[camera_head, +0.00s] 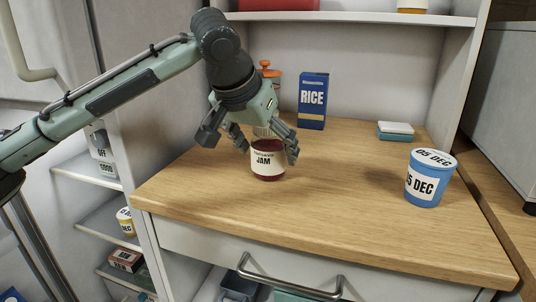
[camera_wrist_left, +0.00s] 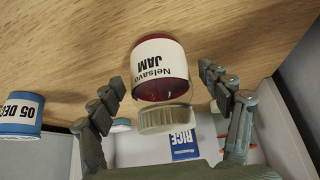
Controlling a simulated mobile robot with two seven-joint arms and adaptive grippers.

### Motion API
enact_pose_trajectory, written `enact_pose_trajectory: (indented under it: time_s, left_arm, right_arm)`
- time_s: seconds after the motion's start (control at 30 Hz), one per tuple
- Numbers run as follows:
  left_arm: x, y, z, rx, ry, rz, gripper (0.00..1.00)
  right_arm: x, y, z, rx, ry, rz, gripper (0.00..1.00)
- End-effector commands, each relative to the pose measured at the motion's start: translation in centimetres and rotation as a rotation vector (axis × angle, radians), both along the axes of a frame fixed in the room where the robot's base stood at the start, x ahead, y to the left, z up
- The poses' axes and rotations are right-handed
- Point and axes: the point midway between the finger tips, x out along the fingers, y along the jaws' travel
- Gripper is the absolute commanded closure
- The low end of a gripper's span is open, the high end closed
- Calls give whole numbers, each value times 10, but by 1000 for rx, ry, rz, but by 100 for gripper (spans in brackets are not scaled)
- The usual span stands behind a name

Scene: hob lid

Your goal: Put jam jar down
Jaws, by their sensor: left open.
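The jam jar (camera_head: 267,160), dark red with a cream label reading JAM, stands upright on the wooden worktop (camera_head: 330,205). My left gripper (camera_head: 265,150) is above and around it, with its fingers spread on either side. In the left wrist view the jar (camera_wrist_left: 160,68) with its ribbed pale lid (camera_wrist_left: 165,119) lies between the open fingers, with gaps on both sides. The fingers partly cover the lid in the head view. My right gripper is in neither view.
A blue RICE box (camera_head: 312,101) and an orange-topped container (camera_head: 270,74) stand behind the jar. A small teal-and-white box (camera_head: 396,131) lies at the back right. A blue tub (camera_head: 429,180) marked 05 DEC stands at the right. The front middle of the worktop is clear.

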Motion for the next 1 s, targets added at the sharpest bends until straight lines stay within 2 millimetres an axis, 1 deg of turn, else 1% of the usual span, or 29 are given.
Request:
enact_pose_trajectory:
  time_s: [0.03, 0.1, 0.3, 0.5, 0.67, 0.93, 1.0]
  left_arm:
    - [-5, 2, 10, -2, -5, -1, 22]
    - [-12, 6, 23, -2, -5, -1, 22]
    - [-33, 17, 59, -1, -4, 0, 22]
    - [-46, 23, 81, 0, -2, 1, 22]
    - [-49, 25, 86, 0, -1, 1, 22]
    - [-49, 26, 86, 0, 0, 1, 22]
    - [-46, 29, 84, -3, 1, 9, 22]
  right_arm:
    - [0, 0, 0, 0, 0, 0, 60]
    - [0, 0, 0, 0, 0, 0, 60]
    - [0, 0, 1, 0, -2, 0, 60]
    - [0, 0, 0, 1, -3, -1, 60]
    - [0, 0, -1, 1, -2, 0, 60]
    - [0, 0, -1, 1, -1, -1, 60]
    - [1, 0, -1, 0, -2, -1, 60]
